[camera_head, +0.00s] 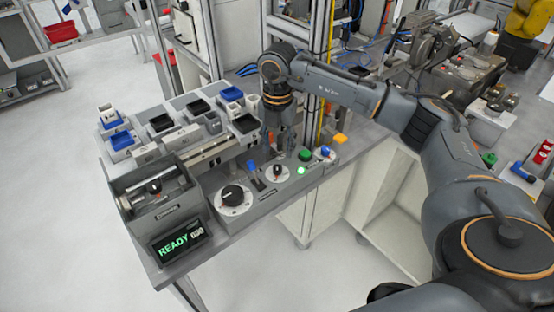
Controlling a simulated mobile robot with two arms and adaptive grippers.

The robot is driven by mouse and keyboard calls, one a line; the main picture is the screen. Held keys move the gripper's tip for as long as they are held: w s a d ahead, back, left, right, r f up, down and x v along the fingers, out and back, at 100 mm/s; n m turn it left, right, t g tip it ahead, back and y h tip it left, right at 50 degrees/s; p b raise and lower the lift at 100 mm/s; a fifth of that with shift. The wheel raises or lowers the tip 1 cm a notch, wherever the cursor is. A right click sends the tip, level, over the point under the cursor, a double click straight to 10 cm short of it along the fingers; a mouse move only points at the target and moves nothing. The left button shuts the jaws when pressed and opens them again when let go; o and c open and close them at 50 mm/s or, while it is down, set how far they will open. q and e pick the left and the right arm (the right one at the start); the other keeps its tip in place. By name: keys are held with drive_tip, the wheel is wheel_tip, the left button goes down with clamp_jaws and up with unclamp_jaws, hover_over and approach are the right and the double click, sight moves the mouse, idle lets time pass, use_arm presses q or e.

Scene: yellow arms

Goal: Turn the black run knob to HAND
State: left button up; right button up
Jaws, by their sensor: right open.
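Two black knobs stand on round white dials on the grey control panel (262,205). The larger knob (233,195) is at the panel's left, and the smaller knob (277,170) is nearer its middle. I cannot read their labels, so I cannot tell which is the run knob or where HAND is marked. My right gripper (290,154) is open and points down just behind and above the smaller knob, apart from it as far as I can tell. My left gripper is out of view.
A blue lever (252,165), a lit green button (302,170), a green knob (305,155) and a blue knob (325,151) share the panel. A display (180,243) reads READY. Trays with blue and black parts crowd the bench's back left.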

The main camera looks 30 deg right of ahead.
sight(277, 167)
wheel_tip(277, 167, down, 6)
drive_tip(key=shift+r+p, duration=0.1)
drive_tip(key=shift+p, duration=0.4)
drive_tip(key=shift+f, duration=0.5)
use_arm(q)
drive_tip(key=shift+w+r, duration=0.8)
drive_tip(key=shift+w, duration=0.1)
use_arm(e)
clamp_jaws()
